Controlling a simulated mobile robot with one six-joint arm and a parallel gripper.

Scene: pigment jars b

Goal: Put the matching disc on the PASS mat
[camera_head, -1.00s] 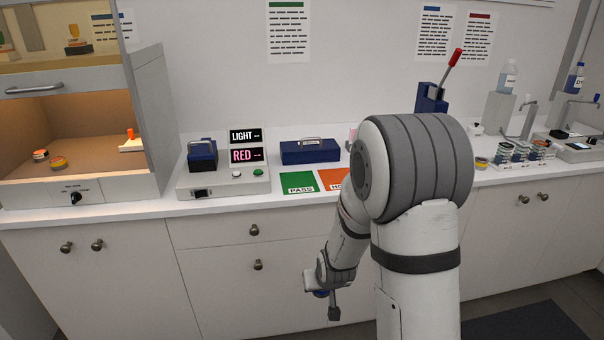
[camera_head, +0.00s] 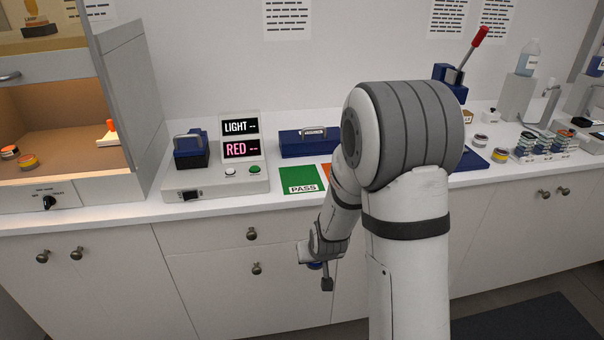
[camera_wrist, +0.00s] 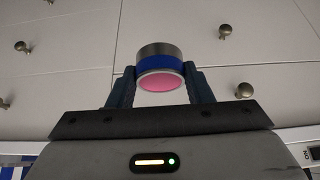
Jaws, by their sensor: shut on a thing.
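My gripper (camera_wrist: 160,84) is shut on a round disc (camera_wrist: 160,64) in the wrist view. The disc has a metal rim, a blue band and a pink face. In the head view my gripper (camera_head: 322,276) hangs low in front of the cabinet fronts, below the counter edge; the disc is hardly visible there. The green PASS mat (camera_head: 303,181) lies on the counter above and left of my gripper, with nothing on it. An orange mat (camera_head: 327,171) beside it is mostly hidden behind my arm.
A grey device (camera_head: 216,181) with displays reading LIGHT and RED stands left of the PASS mat. A blue case (camera_head: 309,143) sits behind the mats. A lit booth (camera_head: 60,135) with jars is at left. Small jar racks (camera_head: 545,146) stand at right.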

